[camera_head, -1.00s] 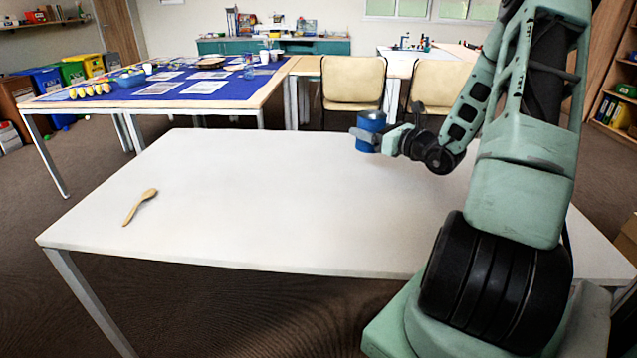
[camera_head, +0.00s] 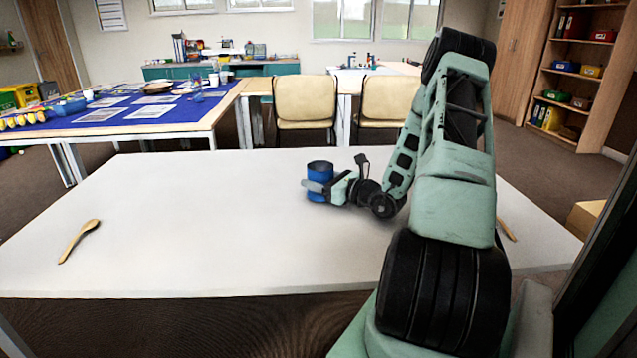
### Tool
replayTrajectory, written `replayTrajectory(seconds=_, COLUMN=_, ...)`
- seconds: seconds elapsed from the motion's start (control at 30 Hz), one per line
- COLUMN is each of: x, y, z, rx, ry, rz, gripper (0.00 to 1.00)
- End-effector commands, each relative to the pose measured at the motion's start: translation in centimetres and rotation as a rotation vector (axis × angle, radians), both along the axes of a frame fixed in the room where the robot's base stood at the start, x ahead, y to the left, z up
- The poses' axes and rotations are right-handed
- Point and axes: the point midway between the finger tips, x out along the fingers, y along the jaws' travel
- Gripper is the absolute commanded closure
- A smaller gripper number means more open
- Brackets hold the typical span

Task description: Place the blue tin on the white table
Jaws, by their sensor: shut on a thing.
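The blue tin (camera_head: 319,169) is a short cylinder at the far middle of the white table (camera_head: 190,225). My gripper (camera_head: 318,186) is shut around the tin, with one finger across its near side. The tin is upright. It is low over the tabletop, and I cannot tell whether its base touches the surface. My arm comes in from the right and hides part of the table's right side.
A wooden spoon (camera_head: 80,240) lies on the table's left, and another wooden utensil (camera_head: 507,229) shows at its right, partly behind my arm. The table's middle and left are largely clear. Two chairs (camera_head: 305,102) stand behind the far edge. A blue-covered table (camera_head: 60,125) is at the back left.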

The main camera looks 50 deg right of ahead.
Motion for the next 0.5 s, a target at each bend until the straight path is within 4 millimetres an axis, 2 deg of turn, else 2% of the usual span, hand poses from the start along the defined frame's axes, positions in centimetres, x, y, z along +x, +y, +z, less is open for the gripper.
replayTrajectory(seconds=0.37, x=0.0, y=-0.03, z=-0.59, rx=-0.001, ry=-0.001, rz=-0.001, gripper=0.58)
replayTrajectory(seconds=0.4, x=-0.01, y=-0.03, z=-0.64, rx=-0.001, ry=-0.001, rz=-0.001, gripper=0.33)
replayTrajectory(seconds=0.47, x=-0.01, y=-0.03, z=-0.56, rx=-0.001, ry=-0.001, rz=-0.001, gripper=0.17)
replayTrajectory(seconds=0.5, x=-0.01, y=-0.03, z=-0.55, rx=-0.001, ry=-0.001, rz=-0.001, gripper=0.14)
